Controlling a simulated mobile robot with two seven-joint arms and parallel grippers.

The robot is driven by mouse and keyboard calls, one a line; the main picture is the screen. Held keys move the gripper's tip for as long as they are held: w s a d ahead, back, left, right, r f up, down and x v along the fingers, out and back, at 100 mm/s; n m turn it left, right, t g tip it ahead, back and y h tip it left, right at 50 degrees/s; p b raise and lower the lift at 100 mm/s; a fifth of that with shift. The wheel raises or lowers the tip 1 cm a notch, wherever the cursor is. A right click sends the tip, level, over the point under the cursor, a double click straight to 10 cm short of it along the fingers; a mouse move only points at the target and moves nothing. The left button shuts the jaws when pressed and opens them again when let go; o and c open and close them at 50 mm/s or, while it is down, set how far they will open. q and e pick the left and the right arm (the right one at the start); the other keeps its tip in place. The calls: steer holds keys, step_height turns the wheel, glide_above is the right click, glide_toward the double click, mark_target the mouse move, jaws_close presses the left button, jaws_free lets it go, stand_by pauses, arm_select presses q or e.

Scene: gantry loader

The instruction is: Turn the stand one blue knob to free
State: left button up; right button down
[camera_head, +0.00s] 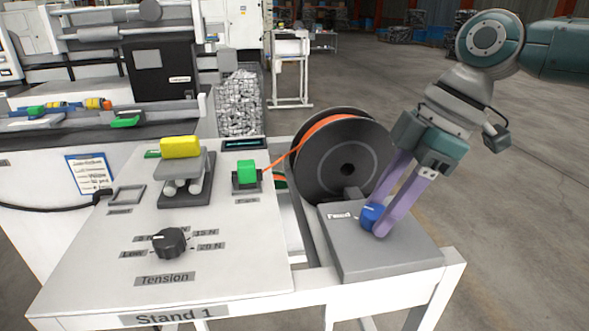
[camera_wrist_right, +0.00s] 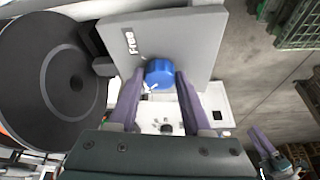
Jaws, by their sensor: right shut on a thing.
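The blue knob (camera_head: 371,215) sits on a grey block (camera_head: 385,255) at the right of the Stand 1 table. My right gripper (camera_head: 374,219) reaches down to it with its purple fingers one on each side. In the right wrist view, the knob (camera_wrist_right: 160,72) is between the fingertips (camera_wrist_right: 160,79), and the gripper is shut on it. A "Free" label (camera_head: 339,215) lies left of the knob. A white mark shows on the knob; its exact direction is hard to tell. In the right wrist view, part of my left gripper (camera_wrist_right: 262,141) shows at the lower right, too small to read.
A black reel (camera_head: 345,165) with orange cable stands just behind the block. The white panel carries a black Tension knob (camera_head: 169,242), a green block (camera_head: 247,171) and a yellow-topped clamp (camera_head: 181,148). Open floor lies to the right of the table.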

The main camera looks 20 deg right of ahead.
steer(key=shift+r, duration=0.1)
steer(key=shift+s+a+r+m+p, duration=0.15)
steer(key=shift+m+p, duration=0.45)
steer(key=shift+p, duration=0.4)
steer(key=m+h+p, duration=0.1)
steer(key=m+p, duration=0.2)
steer(key=m+t+h+p, duration=0.1)
steer(key=m+p, duration=0.2)
steer(key=p, duration=0.1)
steer(key=m+t+h+p, duration=0.1)
steer(key=m+p, duration=0.2)
steer(key=p, duration=0.1)
steer(key=shift+s+a+r+m, duration=0.1)
steer(key=shift+s+a+m, duration=0.05)
steer(key=shift+a+m, duration=0.2)
steer(key=shift+m+h+p, duration=0.5)
steer(key=shift+m+p, duration=0.25)
steer(key=shift+m, duration=0.1)
steer(key=m+p, duration=0.1)
steer(key=m, duration=0.1)
steer(key=shift+a+m+h, duration=0.15)
steer(key=shift+m+h, duration=0.15)
steer(key=shift+h, duration=0.1)
steer(key=shift+f+m+h+p, duration=0.25)
steer(key=shift+m+h+p, duration=0.25)
steer(key=shift+m, duration=0.8)
